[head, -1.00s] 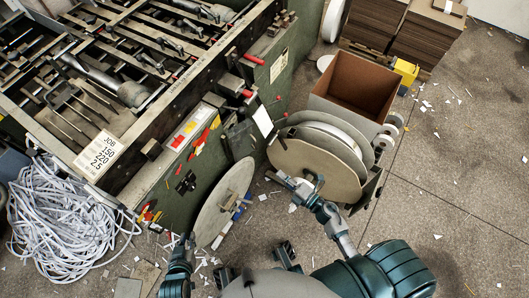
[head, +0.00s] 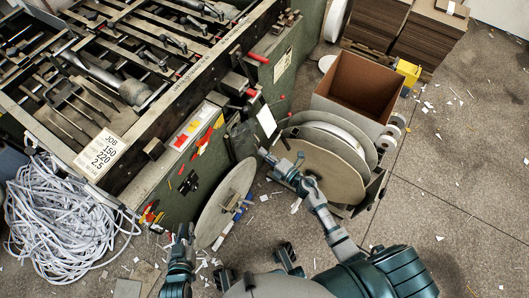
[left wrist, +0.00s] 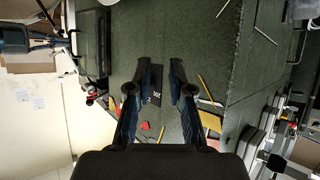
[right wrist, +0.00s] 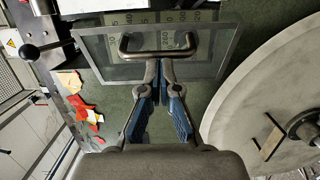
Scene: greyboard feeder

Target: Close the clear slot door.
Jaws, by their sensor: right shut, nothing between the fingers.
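The clear slot door (right wrist: 105,48) is a see-through panel in a thin metal frame, with a dark bar handle (right wrist: 158,53) across its middle. It also shows, small, on the green machine side in the head view (head: 243,140). I cannot tell how far it stands open. My right gripper (right wrist: 155,68) is shut and empty, its fingertips at the handle's lower edge; whether they touch is unclear. In the head view the right gripper (head: 268,157) is just right of the door. My left gripper (head: 182,233) is open and empty, low beside the machine; its spread fingers show in the left wrist view (left wrist: 153,80).
A grey disc (head: 226,205) leans by the machine, and a large reel (head: 320,172) stands right of the door. A cardboard box (head: 365,92) is behind the reel. White strips (head: 65,215) are heaped at left. Scraps litter the floor.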

